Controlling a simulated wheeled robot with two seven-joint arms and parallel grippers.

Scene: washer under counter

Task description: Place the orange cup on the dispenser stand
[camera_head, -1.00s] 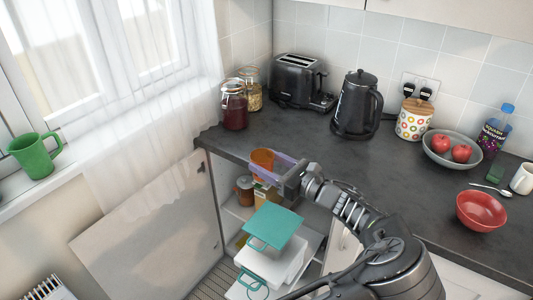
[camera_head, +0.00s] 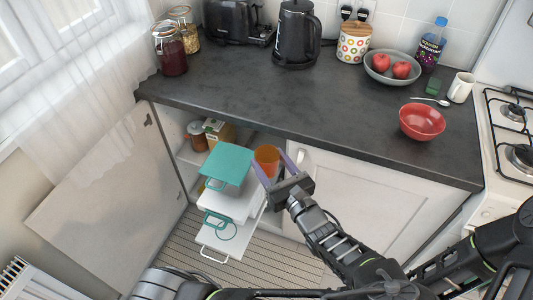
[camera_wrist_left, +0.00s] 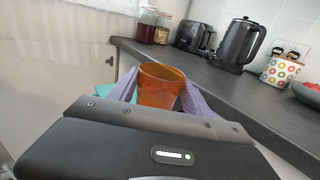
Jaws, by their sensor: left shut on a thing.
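My left gripper (camera_head: 268,167) is shut on the orange cup (camera_head: 266,155), with its purple fingers on both sides. The cup is upright, held in front of the counter's edge, right of the teal top of a white unit. In the left wrist view the cup (camera_wrist_left: 160,86) sits between the fingers; its lower part is hidden by my gripper body. The white unit (camera_head: 232,206), with a teal top (camera_head: 228,163) and handles, stands in front of the open cabinet; I cannot tell whether it is the dispenser stand. My right gripper is out of view.
The dark counter (camera_head: 300,110) holds jars (camera_head: 170,50), a toaster, a kettle (camera_head: 297,35), a fruit bowl (camera_head: 392,68) and a red bowl (camera_head: 421,122). The open cabinet door (camera_head: 105,190) stands left. A jar and box are inside the cabinet. The counter's middle is clear.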

